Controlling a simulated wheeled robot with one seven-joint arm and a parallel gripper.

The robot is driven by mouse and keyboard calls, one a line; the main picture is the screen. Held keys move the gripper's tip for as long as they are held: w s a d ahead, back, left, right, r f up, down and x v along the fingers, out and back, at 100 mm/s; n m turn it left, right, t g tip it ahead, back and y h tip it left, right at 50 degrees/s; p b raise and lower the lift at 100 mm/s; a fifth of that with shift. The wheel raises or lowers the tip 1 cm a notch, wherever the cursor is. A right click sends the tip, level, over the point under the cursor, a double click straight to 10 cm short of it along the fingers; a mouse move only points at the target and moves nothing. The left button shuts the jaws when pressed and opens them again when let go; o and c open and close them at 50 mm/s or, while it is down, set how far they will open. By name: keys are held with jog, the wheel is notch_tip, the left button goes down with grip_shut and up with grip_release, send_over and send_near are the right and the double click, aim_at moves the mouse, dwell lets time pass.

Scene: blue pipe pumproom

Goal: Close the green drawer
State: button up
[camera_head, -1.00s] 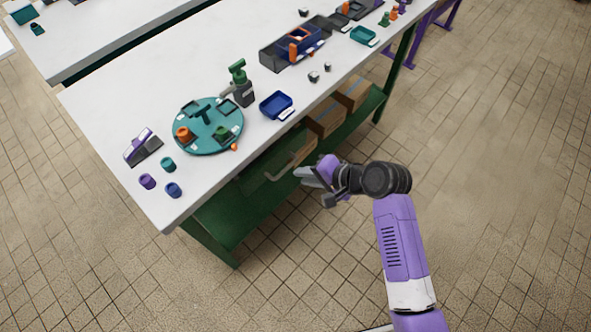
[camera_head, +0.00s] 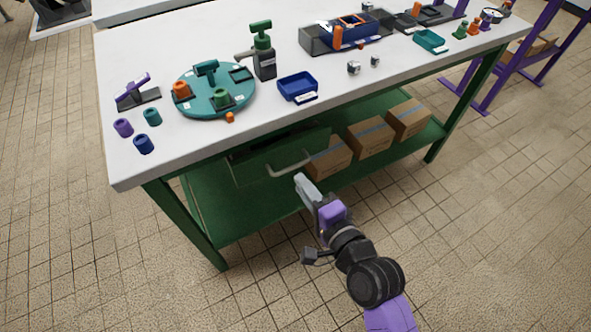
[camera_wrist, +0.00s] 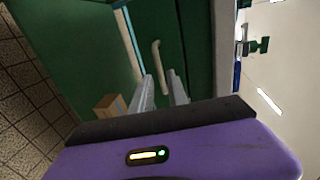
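The green drawer (camera_head: 282,156) sits under the near edge of the white workbench top. Its front seems to stand out a little from under the top; how far is hard to tell. Its pale bar handle (camera_head: 291,170) is on the front and also shows in the wrist view (camera_wrist: 158,62). My gripper (camera_head: 304,184) is just in front of and below the handle's right end, pointing toward the drawer. In the wrist view its two fingers (camera_wrist: 161,92) are apart with nothing between them, and the handle lies beyond their tips.
Cardboard boxes (camera_head: 369,137) stand on the green lower shelf (camera_head: 235,205), right of the drawer. A green table leg (camera_head: 187,225) is at left. The tiled floor in front is clear.

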aim_at(289, 168)
jog(key=b+x, duration=0.1)
jog(key=x, duration=0.6)
jog(key=shift+w+a+f+b, duration=0.15)
jog(key=shift+w+b, duration=0.1)
jog(key=shift+b, duration=0.15)
grip_shut()
dwell(1.1)
